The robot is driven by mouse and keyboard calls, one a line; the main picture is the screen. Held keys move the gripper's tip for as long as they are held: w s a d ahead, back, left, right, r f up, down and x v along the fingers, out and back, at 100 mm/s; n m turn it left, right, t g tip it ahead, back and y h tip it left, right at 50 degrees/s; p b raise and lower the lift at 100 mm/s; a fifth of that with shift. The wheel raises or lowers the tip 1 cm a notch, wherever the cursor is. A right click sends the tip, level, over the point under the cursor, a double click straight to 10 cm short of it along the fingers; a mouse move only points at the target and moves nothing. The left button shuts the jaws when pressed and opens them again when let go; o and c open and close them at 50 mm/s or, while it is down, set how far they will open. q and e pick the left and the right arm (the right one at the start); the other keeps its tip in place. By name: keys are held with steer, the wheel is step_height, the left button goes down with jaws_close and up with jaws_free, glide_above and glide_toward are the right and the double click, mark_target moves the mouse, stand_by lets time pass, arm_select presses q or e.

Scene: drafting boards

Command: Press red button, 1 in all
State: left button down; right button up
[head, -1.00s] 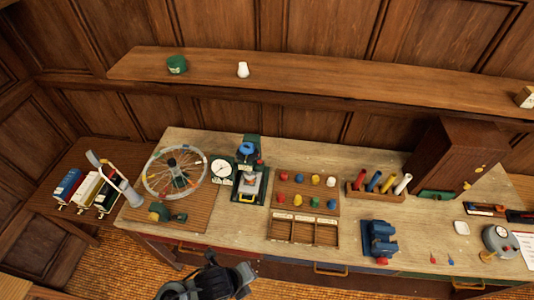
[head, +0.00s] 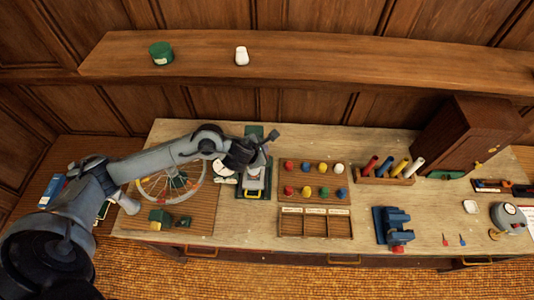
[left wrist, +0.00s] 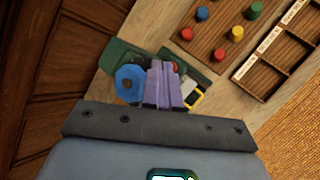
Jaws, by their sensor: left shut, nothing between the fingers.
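The green machine (head: 253,193) with a blue ring stands on the bench, left of the peg board. My left gripper is over it, and the dark hand hides much of its upper part in the head view. In the left wrist view the gripper's two purple fingers (left wrist: 161,70) are together, with nothing between them. The blue ring (left wrist: 129,83) is just left of the fingers. A small red spot, apparently the red button (left wrist: 175,67), shows right beside the fingertips, partly hidden by them. I cannot tell whether they touch. My right gripper is out of view.
A spoked wheel (head: 150,190) and a white dial lie left of the machine, partly behind my arm. A board of coloured pegs (head: 335,182) and an empty sorting tray (head: 315,235) are to its right. A blue vise (head: 390,228) stands further right.

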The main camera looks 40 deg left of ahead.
arm_select(q)
steer(key=shift+t, duration=0.4)
steer(key=w+r, duration=0.1)
steer(key=w+a+r, duration=0.1)
steer(key=r, duration=0.1)
steer(key=shift+w+r, duration=0.1)
steer(key=shift+r, duration=0.15)
steer(key=shift+f, duration=0.2)
step_height(320, 180, down, 7)
steer(key=b, duration=0.6)
steer(key=shift+r, duration=0.1)
steer(key=shift+f+b, duration=0.85)
steer(key=shift+b, duration=0.2)
